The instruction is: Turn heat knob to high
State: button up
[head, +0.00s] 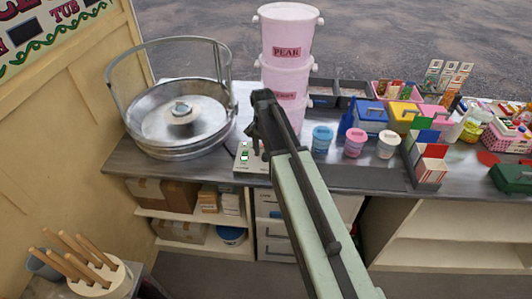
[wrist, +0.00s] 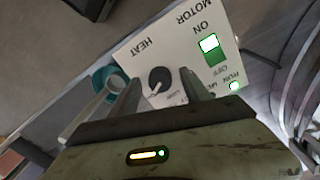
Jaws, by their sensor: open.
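The white control panel (wrist: 190,55) fills the upper middle of the wrist view, turned round in the picture. Its black round heat knob (wrist: 159,80) sits by the word HEAT, with a small LOW mark near it. A pale pointer line shows on the knob, but its exact setting is too small to tell. My gripper (wrist: 160,86) is open, with one finger on each side of the knob; I cannot tell if they touch it. In the head view my gripper (head: 257,143) hangs over the panel (head: 244,160) and hides the knob.
A green-and-white motor switch (wrist: 210,48) and a lit run light (wrist: 234,86) share the panel. A metal floss bowl (head: 180,122) stands to its left. Stacked pink buckets (head: 287,30) stand close behind my arm. Small tubs (head: 322,138) stand on the counter to the right.

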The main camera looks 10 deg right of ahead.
notch_tip(320, 180, up, 8)
jog(key=p, duration=0.7)
jog(key=shift+w+a+f, duration=0.1)
jog(key=shift+a+f, duration=0.05)
jog(key=shift+f, duration=0.2)
jog(key=shift+f+b, duration=0.25)
jog(key=shift+b, duration=0.15)
jog(key=s+f+n+b, duration=0.2)
jog(key=s+n, duration=0.5)
jog(key=s, duration=0.8)
jog(key=shift+n, duration=0.3)
